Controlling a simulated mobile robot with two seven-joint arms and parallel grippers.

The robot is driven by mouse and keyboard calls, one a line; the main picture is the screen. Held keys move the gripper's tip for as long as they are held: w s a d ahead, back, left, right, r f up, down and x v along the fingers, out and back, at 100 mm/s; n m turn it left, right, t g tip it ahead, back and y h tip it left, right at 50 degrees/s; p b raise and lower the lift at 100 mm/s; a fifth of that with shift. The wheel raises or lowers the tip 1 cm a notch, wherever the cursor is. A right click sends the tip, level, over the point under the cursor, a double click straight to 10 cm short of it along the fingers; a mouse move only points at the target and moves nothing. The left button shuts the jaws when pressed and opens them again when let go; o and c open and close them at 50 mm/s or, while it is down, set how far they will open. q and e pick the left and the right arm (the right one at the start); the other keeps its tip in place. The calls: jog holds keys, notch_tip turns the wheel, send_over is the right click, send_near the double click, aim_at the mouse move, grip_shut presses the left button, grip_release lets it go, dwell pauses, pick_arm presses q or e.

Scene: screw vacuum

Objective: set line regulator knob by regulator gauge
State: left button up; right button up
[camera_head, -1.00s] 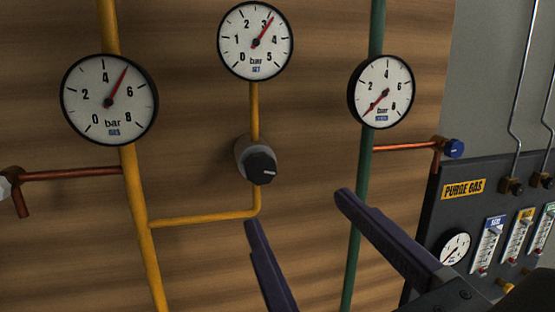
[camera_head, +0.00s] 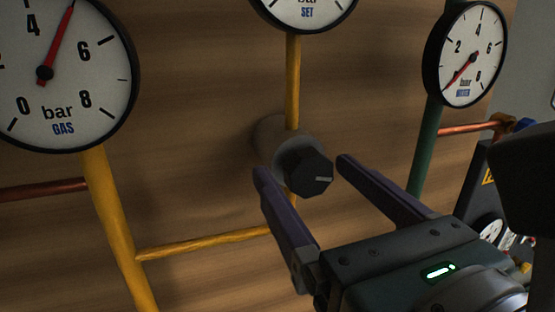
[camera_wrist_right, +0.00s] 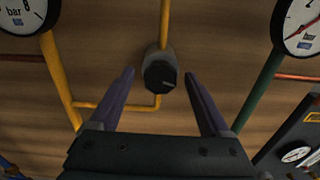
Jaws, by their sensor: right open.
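The black regulator knob (camera_head: 304,173) with a pale pointer line sits on a grey round regulator body (camera_head: 268,138) on the yellow pipe. The knob also shows in the right wrist view (camera_wrist_right: 160,76). The regulator gauge, marked SET (camera_head: 306,8), is above it, cut off by the top edge; its needle is out of view. My right gripper (camera_head: 301,166) is open, with its purple fingers pointing at the wall, one on each side of the knob in the picture. In the wrist view the knob is ahead of the gap, apart from both fingers. My left gripper is not in view.
The GAS gauge (camera_head: 56,78) is at the left on a yellow pipe (camera_head: 112,215). The WATER gauge (camera_head: 469,55) is at the right on a green pipe (camera_head: 424,150). Copper branch pipes and the dark purge panel (camera_head: 474,203) are beyond. Wood around the knob is bare.

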jog(key=shift+c, duration=0.3)
jog(key=c, duration=0.3)
grip_shut()
jog(key=shift+r+n+p, duration=0.25)
jog(key=shift+n+p, duration=0.45)
jog(key=shift+p, duration=0.05)
jog(key=shift+f+n, duration=0.1)
jog(key=shift+n, duration=0.3)
jog(key=shift+f, duration=0.1)
jog(key=shift+o, duration=1.8)
grip_release()
